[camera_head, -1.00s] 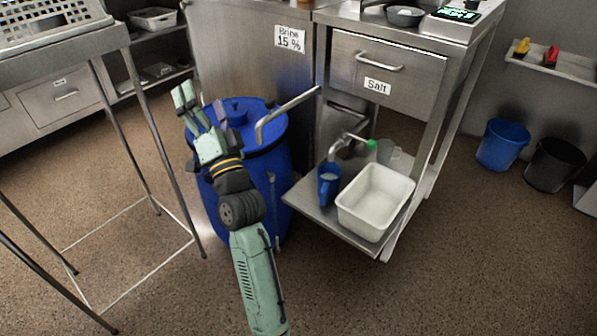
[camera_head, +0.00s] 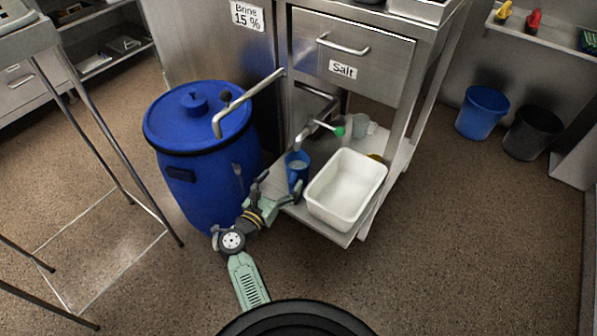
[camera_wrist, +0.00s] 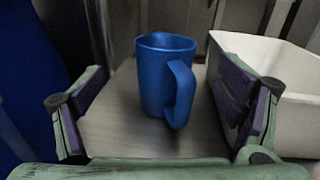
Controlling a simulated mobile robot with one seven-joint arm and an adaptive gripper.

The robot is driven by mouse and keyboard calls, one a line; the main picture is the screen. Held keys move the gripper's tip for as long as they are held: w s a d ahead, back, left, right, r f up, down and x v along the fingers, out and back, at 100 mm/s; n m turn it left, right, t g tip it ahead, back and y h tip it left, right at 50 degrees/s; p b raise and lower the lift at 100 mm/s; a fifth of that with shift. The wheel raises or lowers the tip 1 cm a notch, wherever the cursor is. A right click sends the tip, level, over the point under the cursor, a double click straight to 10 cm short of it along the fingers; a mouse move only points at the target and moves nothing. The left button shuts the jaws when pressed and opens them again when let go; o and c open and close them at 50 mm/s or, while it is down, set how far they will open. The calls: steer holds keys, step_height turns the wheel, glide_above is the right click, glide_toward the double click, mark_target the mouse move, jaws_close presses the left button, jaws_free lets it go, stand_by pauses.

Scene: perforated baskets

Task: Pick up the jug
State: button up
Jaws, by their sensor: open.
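The blue jug (camera_head: 296,172) stands upright on the low steel shelf (camera_head: 327,229), left of the white tub. In the wrist view the jug (camera_wrist: 158,72) is near the middle, its handle turned toward the camera and slightly right. My gripper (camera_head: 279,188) is low at the shelf's left front edge, close in front of the jug. In the wrist view my gripper (camera_wrist: 158,92) is open, with one finger on each side of the jug and visible gaps on both sides. The head view partly hides the jug's lower part behind a finger.
A white tub (camera_head: 345,190) stands close right of the jug. A blue barrel (camera_head: 197,145) stands left of my arm, and a clear container (camera_head: 362,124) is behind. Open floor lies in front.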

mark_target(292, 170)
steer(key=x, duration=0.3)
steer(key=shift+r, duration=0.1)
steer(key=x, duration=0.2)
steer(key=p+x, duration=0.1)
steer(key=x, duration=0.1)
steer(key=shift+s+d+r, duration=0.1)
steer(key=shift+d, duration=0.3)
steer(key=shift+w+d, duration=0.15)
steer(key=shift+w, duration=0.25)
steer(key=c, duration=1.7)
